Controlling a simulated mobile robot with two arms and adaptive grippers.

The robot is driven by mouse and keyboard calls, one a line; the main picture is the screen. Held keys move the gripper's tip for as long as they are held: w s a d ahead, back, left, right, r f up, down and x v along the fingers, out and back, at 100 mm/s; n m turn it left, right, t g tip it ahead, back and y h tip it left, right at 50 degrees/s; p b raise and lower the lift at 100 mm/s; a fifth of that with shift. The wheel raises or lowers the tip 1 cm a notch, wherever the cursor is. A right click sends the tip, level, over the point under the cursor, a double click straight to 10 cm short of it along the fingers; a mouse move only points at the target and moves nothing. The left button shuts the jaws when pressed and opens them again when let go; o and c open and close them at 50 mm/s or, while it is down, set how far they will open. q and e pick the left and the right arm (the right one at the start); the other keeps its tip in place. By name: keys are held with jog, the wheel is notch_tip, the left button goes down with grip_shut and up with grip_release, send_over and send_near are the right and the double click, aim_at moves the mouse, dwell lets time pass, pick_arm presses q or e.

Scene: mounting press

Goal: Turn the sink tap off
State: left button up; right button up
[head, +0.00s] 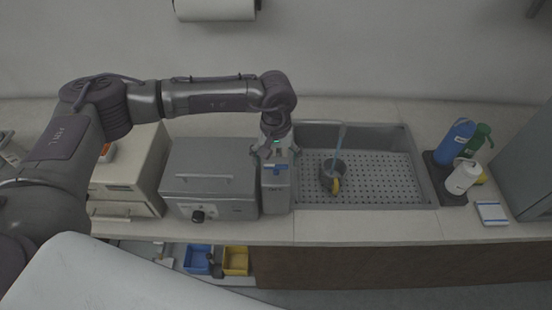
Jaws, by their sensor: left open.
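The sink (425,172) is a grey steel basin with a perforated floor, set in the counter right of the picture's middle. A slim pale tap (341,137) shows at its back; I cannot make out a handle, or tell spout from water. A dark round cup (327,170) with something yellow at its front stands below it in the basin. My left gripper (274,153) points down, open, left of the sink and apart from the tap. It is over or close to a narrow grey unit (276,192); I cannot tell whether they touch. My right gripper is out of view.
A grey box with a handle and black knob (211,180) stands left of the narrow unit. Blue (459,140), green (481,137) and white (463,177) bottles stand right of the sink. Blue (197,259) and yellow (236,261) bins sit below the counter.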

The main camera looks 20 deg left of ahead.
aim_at(276, 169)
pick_arm(q)
jog(key=shift+f+p, duration=0.35)
jog(key=shift+f, duration=1.05)
jog(key=c, duration=1.2)
